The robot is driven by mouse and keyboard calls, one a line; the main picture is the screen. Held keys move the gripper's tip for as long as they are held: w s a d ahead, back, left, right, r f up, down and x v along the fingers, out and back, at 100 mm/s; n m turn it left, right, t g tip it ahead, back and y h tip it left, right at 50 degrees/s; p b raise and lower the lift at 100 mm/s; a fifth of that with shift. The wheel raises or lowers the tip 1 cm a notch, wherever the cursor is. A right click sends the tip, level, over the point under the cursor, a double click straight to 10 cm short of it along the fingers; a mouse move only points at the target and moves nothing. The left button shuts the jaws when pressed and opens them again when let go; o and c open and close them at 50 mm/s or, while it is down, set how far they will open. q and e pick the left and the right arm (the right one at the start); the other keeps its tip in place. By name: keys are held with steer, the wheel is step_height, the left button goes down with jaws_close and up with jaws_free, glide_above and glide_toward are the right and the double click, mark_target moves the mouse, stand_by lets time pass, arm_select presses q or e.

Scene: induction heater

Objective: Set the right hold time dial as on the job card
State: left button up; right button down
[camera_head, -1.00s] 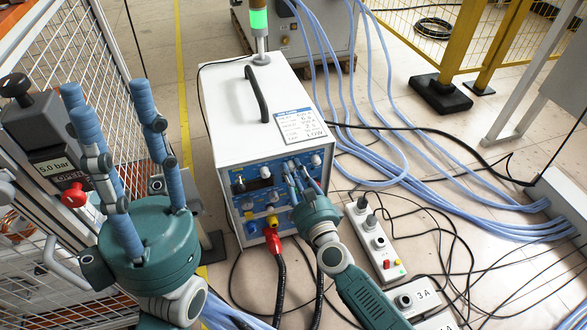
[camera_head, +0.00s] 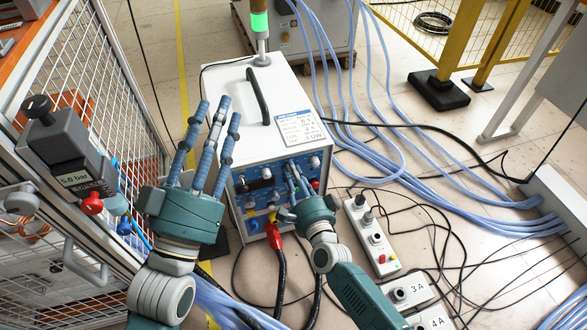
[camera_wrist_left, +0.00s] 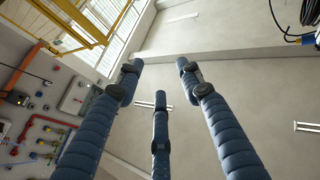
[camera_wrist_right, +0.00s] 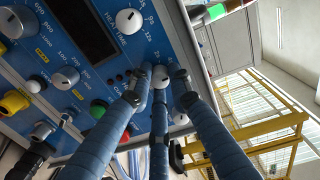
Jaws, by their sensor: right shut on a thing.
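The white induction heater (camera_head: 232,110) stands on the floor with its blue panel facing me. The job card (camera_head: 303,126) lies on its top; its small values are not readable, only a large "LOW". My right gripper (camera_head: 292,168) is at the panel. In the right wrist view, its fingertips are shut around a white dial (camera_wrist_right: 160,77), largely covering it and its scale. Another white dial (camera_wrist_right: 128,21) beside it bears the label "HEAT TIME". My left gripper (camera_head: 214,122) is open and empty, fingers pointing up, left of the heater; its wrist view (camera_wrist_left: 158,85) shows nothing between them.
A mesh rack (camera_head: 90,75) with a valve unit (camera_head: 72,150) and red knob is close by my left arm. A red plug (camera_head: 273,232) sits in the panel below my right gripper. A switch strip (camera_head: 372,240) and blue hoses (camera_head: 430,185) lie to the right.

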arm_select(q)
steer(key=s+a+f+g+y+p, duration=0.2)
steer(key=f+g, duration=0.4)
steer(key=f, duration=0.5)
steer(key=s+a+f+g+y+p, duration=0.2)
steer(key=f+g, duration=0.4)
steer(key=f, duration=0.6)
steer(key=shift+s+a+f, duration=0.2)
steer(key=shift+s+f, duration=0.05)
steer(key=shift+s, duration=0.5)
arm_select(e)
steer(key=shift+f+n+h, duration=0.1)
steer(key=shift+n+h, duration=0.2)
steer(key=shift+n, duration=6.1)
steer(key=c, duration=1.6)
jaws_free()
steer(key=shift+s, duration=0.15)
steer(key=v, duration=1.1)
steer(key=shift+s+f, duration=0.1)
steer(key=shift+s, duration=0.3)
